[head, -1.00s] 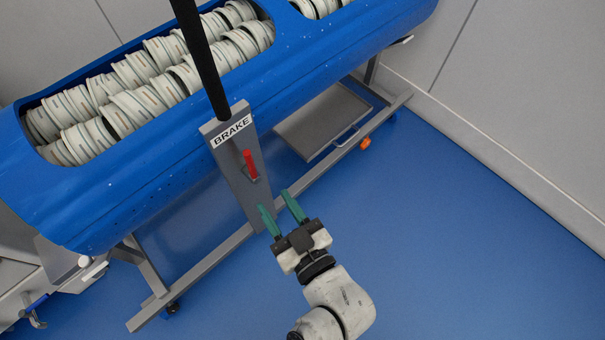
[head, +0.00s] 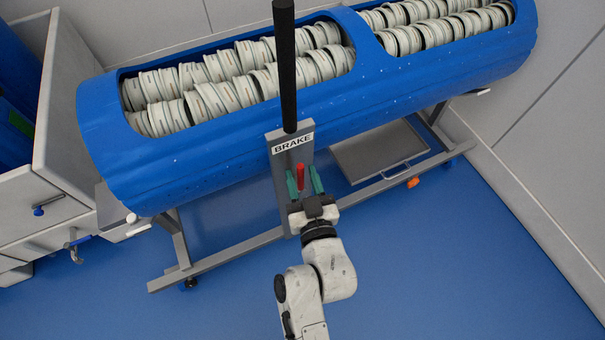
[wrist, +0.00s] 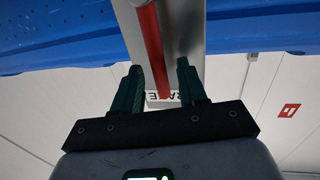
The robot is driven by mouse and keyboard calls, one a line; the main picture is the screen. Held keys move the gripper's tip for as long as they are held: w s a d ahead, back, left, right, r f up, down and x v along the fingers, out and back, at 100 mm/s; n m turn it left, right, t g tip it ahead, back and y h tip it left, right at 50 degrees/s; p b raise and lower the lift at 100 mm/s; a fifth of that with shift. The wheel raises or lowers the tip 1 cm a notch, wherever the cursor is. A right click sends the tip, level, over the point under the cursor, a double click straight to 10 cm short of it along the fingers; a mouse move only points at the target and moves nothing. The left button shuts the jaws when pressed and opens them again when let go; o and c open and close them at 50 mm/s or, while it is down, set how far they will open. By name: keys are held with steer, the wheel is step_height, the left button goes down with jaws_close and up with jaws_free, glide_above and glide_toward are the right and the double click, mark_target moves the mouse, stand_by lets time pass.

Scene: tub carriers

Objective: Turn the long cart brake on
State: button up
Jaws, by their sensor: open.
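The long cart is a blue tub (head: 200,155) on a grey frame. A grey brake plate (head: 283,190) with a BRAKE label (head: 293,144) hangs at its front below a black upright handle. The red brake lever (head: 301,176) stands upright on this plate. My gripper (head: 304,182) is open, with one green finger on each side of the lever in the head view. In the wrist view the red lever (wrist: 152,50) runs between the fingers of my gripper (wrist: 158,82). I cannot tell whether either finger touches it.
The tub holds rows of white ring-shaped parts (head: 240,90). A grey shelf (head: 380,152) and an orange piece (head: 413,183) are low on the frame at right. White drawers (head: 45,205) stand at left. The blue floor (head: 450,250) is clear at the front right.

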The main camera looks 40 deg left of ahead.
steer(key=shift+a, duration=0.1)
steer(key=shift+c, duration=0.4)
jaws_close()
